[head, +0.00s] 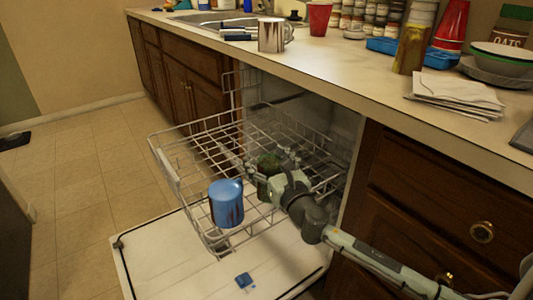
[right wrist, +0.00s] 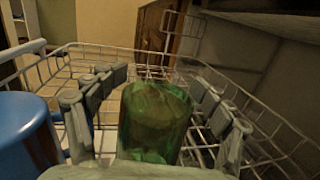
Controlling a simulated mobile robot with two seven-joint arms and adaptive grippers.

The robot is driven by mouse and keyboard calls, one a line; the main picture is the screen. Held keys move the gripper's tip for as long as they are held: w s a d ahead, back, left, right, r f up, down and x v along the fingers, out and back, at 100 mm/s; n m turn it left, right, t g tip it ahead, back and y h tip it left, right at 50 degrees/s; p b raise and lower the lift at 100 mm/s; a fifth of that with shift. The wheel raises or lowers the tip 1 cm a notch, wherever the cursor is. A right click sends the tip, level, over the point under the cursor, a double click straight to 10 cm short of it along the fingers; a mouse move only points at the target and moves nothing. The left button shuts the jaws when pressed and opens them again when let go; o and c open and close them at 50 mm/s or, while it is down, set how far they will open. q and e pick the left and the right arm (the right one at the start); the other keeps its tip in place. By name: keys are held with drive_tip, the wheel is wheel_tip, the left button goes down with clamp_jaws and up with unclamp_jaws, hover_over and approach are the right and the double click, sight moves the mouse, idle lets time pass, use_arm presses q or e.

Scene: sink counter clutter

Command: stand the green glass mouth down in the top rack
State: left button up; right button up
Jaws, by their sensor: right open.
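The green glass (head: 268,162) is in the dishwasher's pulled-out top rack (head: 167,176), partly hidden behind my right gripper in the head view. In the right wrist view the green glass (right wrist: 155,122) stands about upright between the spread fingers, its closed-looking end up. My right gripper (head: 272,165) is open around the glass. In the right wrist view the fingers of my right gripper (right wrist: 155,105) show a gap on each side of the glass. My left gripper is not in view.
A blue mug (head: 226,203) stands in the rack, just left of my right gripper; it also shows in the right wrist view (right wrist: 22,135). The open dishwasher door (head: 150,255) lies below. The counter (head: 350,62) above holds a mug (head: 271,36), cups, jars and napkins (head: 455,95).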

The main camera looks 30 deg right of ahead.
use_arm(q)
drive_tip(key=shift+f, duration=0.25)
use_arm(e)
drive_tip(key=shift+g, duration=0.4)
drive_tip(key=f, duration=0.4)
drive_tip(key=shift+s+a, duration=0.3)
drive_tip(key=shift+s, duration=0.05)
drive_tip(key=shift+s+f, duration=0.15)
drive_tip(key=shift+s, duration=0.05)
drive_tip(key=shift+t, duration=0.3)
drive_tip(key=s+r, duration=0.1)
drive_tip(key=s, duration=0.2)
drive_tip(key=s+r, duration=0.1)
drive_tip(key=s, duration=0.2)
drive_tip(key=s+r, duration=0.1)
drive_tip(key=s, duration=0.3)
drive_tip(key=shift+a, duration=0.1)
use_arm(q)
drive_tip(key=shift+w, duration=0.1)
use_arm(e)
drive_tip(key=shift+s+r, duration=0.25)
drive_tip(key=shift+s, duration=0.2)
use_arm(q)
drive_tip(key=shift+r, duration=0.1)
